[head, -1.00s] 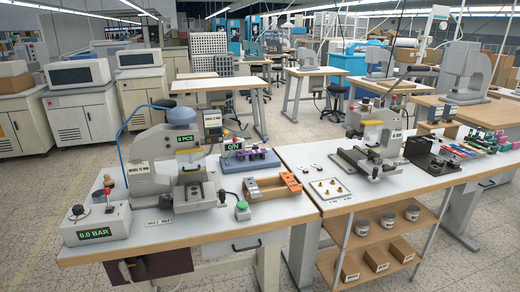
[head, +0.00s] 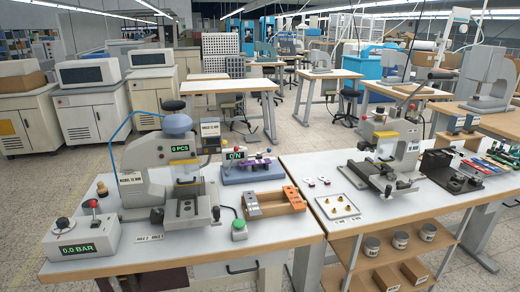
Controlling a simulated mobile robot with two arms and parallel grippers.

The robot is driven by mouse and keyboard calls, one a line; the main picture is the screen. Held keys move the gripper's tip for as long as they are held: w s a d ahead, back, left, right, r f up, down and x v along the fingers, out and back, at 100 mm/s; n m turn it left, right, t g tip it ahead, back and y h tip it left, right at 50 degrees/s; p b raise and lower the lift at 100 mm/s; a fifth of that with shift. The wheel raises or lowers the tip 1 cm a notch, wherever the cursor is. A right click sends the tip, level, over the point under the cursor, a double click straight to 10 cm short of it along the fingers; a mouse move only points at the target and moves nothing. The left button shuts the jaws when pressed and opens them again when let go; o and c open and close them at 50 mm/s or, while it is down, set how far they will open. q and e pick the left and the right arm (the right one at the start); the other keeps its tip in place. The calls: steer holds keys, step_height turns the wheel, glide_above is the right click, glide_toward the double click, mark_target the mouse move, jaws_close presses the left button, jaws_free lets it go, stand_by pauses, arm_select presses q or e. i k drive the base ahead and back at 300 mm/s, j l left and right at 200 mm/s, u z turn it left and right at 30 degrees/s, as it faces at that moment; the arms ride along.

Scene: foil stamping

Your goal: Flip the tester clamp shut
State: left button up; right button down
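A blue-grey tester (head: 252,174) with a small green "0 N" display (head: 235,155) stands on the left table, to the right of the large press. Small purple parts (head: 257,163) sit on top of it, probably including its clamp. They are too small to tell whether the clamp is open or shut. Neither of my grippers is in view.
A grey press (head: 165,165) and a pressure box (head: 84,238) reading "0.0 BAR" stand left of the tester. A wooden block fixture (head: 275,203) and a green button (head: 239,230) are in front of it. A second press (head: 388,155) stands on the right table (head: 320,165).

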mark_target(268, 151)
steer(key=i+l+u, duration=0.3)
steer(key=l, duration=0.25)
steer(key=i+l+u, duration=0.3)
steer(key=l, duration=0.35)
steer(key=i+l+u, duration=0.15)
steer(key=l, duration=0.2)
steer(key=i+l+u, duration=0.15)
steer(key=l, duration=0.2)
